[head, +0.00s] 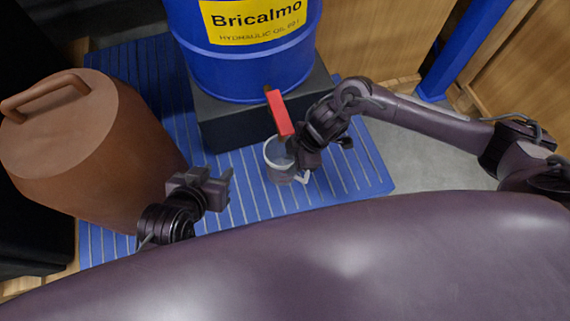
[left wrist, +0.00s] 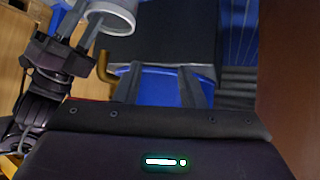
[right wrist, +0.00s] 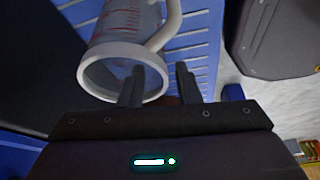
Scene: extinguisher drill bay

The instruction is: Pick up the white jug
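The white jug (head: 280,174) is a clear-sided measuring jug with a white rim and handle and red markings. It is at the blue slatted platform in front of the drum. In the right wrist view the jug (right wrist: 125,50) shows its open mouth towards me. My right gripper (head: 287,150) is open at the jug's rim. One finger overlaps the mouth and the other is outside the rim, near the handle; I cannot tell whether they touch it. My left gripper (head: 228,180) is open and empty, left of the jug. The jug (left wrist: 112,14) also shows in the left wrist view.
A blue oil drum (head: 245,65) stands on a dark block (head: 225,130) behind the jug. A red lever (head: 280,113) sticks out just above the jug. A large brown lidded container (head: 90,150) stands left. The slatted platform (head: 350,175) is clear on the right.

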